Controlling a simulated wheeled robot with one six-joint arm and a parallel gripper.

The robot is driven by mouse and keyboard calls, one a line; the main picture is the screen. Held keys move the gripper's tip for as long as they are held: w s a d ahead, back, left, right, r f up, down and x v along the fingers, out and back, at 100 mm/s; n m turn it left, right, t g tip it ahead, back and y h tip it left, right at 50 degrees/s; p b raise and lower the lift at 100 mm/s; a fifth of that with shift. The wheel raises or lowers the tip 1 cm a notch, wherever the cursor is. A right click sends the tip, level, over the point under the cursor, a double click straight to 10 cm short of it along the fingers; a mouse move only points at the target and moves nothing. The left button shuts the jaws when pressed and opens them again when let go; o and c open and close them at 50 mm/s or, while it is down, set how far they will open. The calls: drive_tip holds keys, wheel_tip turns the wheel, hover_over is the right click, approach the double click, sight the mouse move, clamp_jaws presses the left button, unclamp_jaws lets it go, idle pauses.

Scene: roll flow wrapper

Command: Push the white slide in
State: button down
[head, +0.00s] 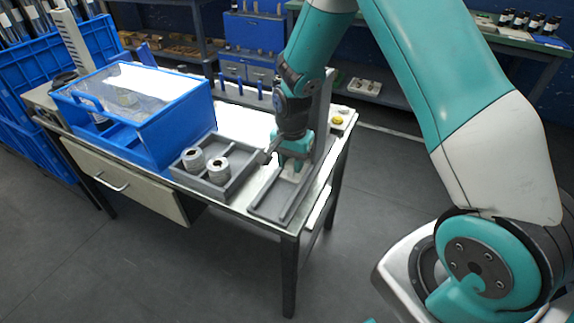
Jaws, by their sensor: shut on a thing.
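My gripper (293,158) points down at the right end of the workbench, over a grey tray with raised rails (270,203). Its teal fingers are shut on a small pale piece that looks like the white slide (298,165), low between the rails. The fingers and the arm hide most of this piece, so how far in it sits cannot be told. The front part of the grey railed tray is empty.
A grey tray (214,190) with two grey rolls stands just left of my gripper. A blue machine with a clear cover (135,90) is further left. A grey upright stands close behind my gripper, with a yellow button (338,119) to its right.

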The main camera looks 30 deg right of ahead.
drive_tip(key=shift+w+d, duration=0.2)
drive_tip(key=c, duration=0.8)
unclamp_jaws()
drive_tip(key=shift+d, duration=0.1)
drive_tip(key=shift+o, duration=0.2)
drive_tip(key=shift+r, duration=0.1)
wheel_tip(320, 180, up, 17)
drive_tip(key=shift+r+p, duration=0.15)
drive_tip(key=shift+p, duration=0.2)
drive_tip(key=shift+s, duration=0.1)
